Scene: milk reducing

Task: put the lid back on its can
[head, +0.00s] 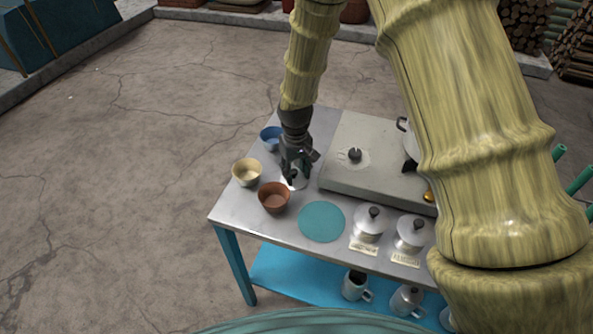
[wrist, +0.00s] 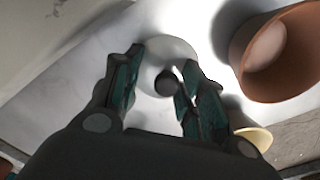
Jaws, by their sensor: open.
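A pale round lid with a dark knob lies on the steel table top under my gripper (head: 291,178); a bit of the lid (head: 301,182) shows beside the fingers. In the wrist view the knob (wrist: 166,82) appears between the two open fingertips (wrist: 158,88), nearer the right one, and the lid (wrist: 168,52) spreads behind it. I cannot tell whether a finger touches the knob. Two metal cans, one left (head: 368,222) and one right (head: 412,234), stand with knobbed lids on and labels in front. My arm hides the table's right end.
A brown bowl (head: 274,197), a cream bowl (head: 247,172) and a blue bowl (head: 270,137) stand close around my gripper. A stove (head: 372,181) with a pot (head: 406,141) is to the right. A flat teal disc (head: 321,222) lies in front. Metal vessels (head: 355,286) stand on the lower shelf.

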